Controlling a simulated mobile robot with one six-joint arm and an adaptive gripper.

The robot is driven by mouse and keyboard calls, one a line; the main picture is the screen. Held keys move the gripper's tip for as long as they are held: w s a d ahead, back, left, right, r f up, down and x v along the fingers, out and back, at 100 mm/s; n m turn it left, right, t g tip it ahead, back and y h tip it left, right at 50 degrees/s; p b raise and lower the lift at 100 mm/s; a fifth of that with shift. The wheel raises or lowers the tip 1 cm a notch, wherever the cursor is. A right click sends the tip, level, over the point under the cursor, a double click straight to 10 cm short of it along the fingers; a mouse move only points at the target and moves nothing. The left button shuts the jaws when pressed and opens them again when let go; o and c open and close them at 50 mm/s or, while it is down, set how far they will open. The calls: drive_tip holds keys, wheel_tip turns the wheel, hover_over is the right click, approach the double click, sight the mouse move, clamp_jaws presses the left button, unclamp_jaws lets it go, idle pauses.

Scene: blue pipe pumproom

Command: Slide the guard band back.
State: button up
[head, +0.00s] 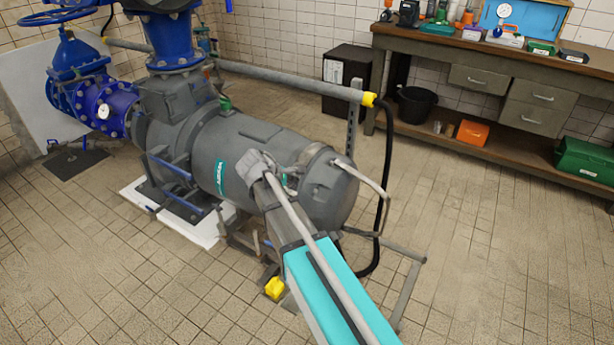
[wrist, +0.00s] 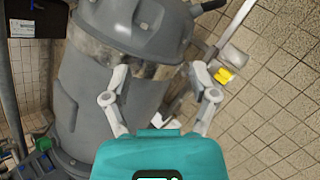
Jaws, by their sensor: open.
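The large grey motor (head: 235,150) lies horizontally and also fills the middle of the wrist view (wrist: 95,95). A brownish metallic strip (wrist: 95,48), which looks like the guard band, curves around it beside the domed end cap (wrist: 130,22). In the head view my arm partly hides that end of the motor. My gripper (wrist: 159,72) is open and empty, its two fingers spread apart. Its left fingertip overlaps the strip in the wrist view; its right fingertip is beside the motor's edge. I cannot tell whether either finger touches.
A grey pipe with a yellow end (head: 368,99) runs above the motor, and a black cable (head: 386,190) hangs near its end. A low metal rail (head: 405,290) stands at the right. A workbench (head: 440,55) is at the back.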

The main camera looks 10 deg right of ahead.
drive_tip(key=s+d+r+m+g+y+p, duration=0.2)
drive_tip(key=s+r+m+p, duration=0.4)
drive_tip(key=s+p, duration=0.3)
drive_tip(key=shift+d+r+y+p, duration=0.25)
drive_tip(key=shift+r+y+p, duration=0.3)
drive_tip(key=shift+r+y, duration=0.1)
drive_tip(key=shift+f, duration=0.1)
drive_tip(key=w+a+f+n+t+h+b, duration=0.3)
drive_tip(key=w+a+f+n+b, duration=0.2)
drive_tip(key=b, duration=0.7)
drive_tip(key=w+a+f+n+t+h+b, duration=0.3)
drive_tip(key=w+a+f+n+b, duration=0.2)
drive_tip(key=w+f+n+b, duration=0.4)
drive_tip(key=w+b, duration=0.3)
drive_tip(key=w, duration=0.2)
drive_tip(key=shift+w+f+n, duration=0.15)
drive_tip(key=shift+w+n, duration=0.05)
drive_tip(key=shift+n, duration=0.1)
drive_tip(key=shift+h, duration=0.25)
